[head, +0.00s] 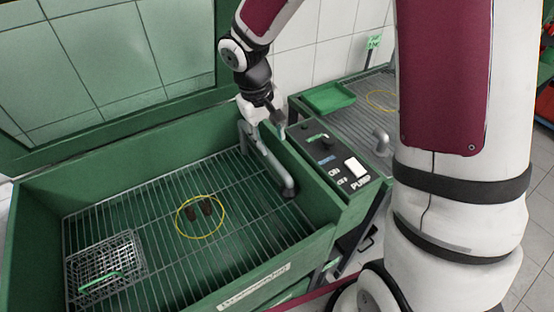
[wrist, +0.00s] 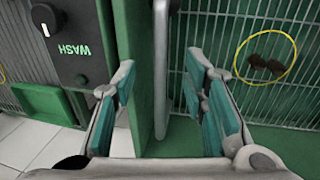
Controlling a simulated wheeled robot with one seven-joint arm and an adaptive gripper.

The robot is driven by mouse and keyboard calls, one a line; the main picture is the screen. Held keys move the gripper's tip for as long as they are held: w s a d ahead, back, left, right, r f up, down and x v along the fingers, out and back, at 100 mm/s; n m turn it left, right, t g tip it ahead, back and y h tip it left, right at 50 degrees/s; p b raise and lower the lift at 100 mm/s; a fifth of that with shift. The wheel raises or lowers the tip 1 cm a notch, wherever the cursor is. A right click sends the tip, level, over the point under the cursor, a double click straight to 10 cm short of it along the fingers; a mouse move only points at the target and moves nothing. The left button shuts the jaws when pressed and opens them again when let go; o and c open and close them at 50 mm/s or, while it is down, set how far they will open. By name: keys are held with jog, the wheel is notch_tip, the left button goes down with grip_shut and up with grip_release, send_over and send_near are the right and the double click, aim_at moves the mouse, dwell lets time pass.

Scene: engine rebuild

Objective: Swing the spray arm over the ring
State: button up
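The spray arm (head: 268,160) is a grey pipe along the right wall of the green wash basin (head: 45,225), with its bent end over the grate near the front right. The yellow ring (head: 221,229) lies on the grate left of the pipe, with two dark parts inside it. In the wrist view the ring (wrist: 237,62) is at upper right. My gripper (head: 279,124) is above the basin's right wall near the pipe's back part. In the wrist view my gripper (wrist: 162,78) is open, and the pipe (wrist: 160,90) shows between its fingers; contact cannot be told.
A wire basket (head: 105,262) sits on the grate at the left. The control panel (head: 335,165) with a knob and white pump switch is right of the basin. A second grated unit with a green tray (head: 328,97) stands beyond. The green lid (head: 130,50) is raised behind.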

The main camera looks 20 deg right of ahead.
aim_at(278, 165)
jog(key=f, duration=0.3)
jog(key=d+f, duration=0.1)
jog(key=f, duration=0.3)
jog(key=d+f, duration=0.1)
jog(key=f, duration=0.3)
jog(key=shift+w+d+f, duration=0.1)
jog(key=shift+w+f, duration=0.05)
jog(key=shift+w, duration=0.05)
grip_shut()
